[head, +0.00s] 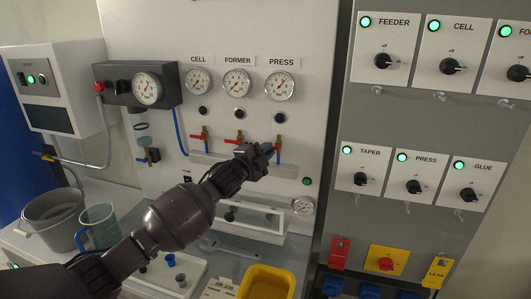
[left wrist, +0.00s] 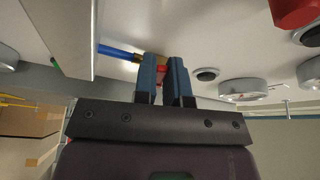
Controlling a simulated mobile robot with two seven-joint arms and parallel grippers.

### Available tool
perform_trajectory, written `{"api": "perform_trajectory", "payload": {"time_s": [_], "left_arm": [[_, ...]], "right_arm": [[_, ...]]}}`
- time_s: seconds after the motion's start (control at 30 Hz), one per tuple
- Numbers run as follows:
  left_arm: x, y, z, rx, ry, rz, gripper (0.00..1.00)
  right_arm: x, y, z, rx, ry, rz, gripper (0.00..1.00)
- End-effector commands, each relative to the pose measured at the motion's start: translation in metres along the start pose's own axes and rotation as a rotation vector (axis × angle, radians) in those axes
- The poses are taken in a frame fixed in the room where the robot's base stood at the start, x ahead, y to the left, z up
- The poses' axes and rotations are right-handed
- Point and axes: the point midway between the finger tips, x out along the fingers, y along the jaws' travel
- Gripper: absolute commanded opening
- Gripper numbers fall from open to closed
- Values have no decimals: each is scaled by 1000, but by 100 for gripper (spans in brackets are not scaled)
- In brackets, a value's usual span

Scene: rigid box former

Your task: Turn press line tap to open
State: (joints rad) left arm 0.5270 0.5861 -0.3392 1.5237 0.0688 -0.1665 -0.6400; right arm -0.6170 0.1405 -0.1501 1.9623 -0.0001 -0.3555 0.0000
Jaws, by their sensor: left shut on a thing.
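The press line tap (head: 279,145) is on the panel under the gauge labelled PRESS, with a blue pipe running down from it. My left gripper (head: 266,150) reaches up to it from the lower left and hides part of its handle. In the left wrist view the blue fingers of my left gripper (left wrist: 163,62) are close together, shut on the tap's red handle. The blue pipe (left wrist: 113,50) meets the brass body beside the fingers. The handle's exact angle is mostly hidden. My right gripper is not in view.
Two similar red-handled taps, under CELL (head: 199,136) and FORMER (head: 238,138), stand left of the press tap. The PRESS gauge (head: 280,86) is above. A white ledge (head: 215,165) runs close below the taps. A yellow bin (head: 266,282) stands on the bench.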

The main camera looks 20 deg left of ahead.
Motion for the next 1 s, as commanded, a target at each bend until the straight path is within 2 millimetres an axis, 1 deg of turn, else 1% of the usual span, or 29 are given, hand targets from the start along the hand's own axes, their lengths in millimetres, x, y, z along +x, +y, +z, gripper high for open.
{"api": "perform_trajectory", "payload": {"time_s": [0.03,0.5,0.73,1.0], "left_arm": [[0,5,0,-34,-1,-12,0],[1,19,-3,-435,-3,-176,0],[3,24,-7,-638,-3,-260,0],[5,28,-12,-868,-3,-355,0]], "right_arm": [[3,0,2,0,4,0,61],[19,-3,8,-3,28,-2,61],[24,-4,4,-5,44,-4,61],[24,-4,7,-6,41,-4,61]]}}
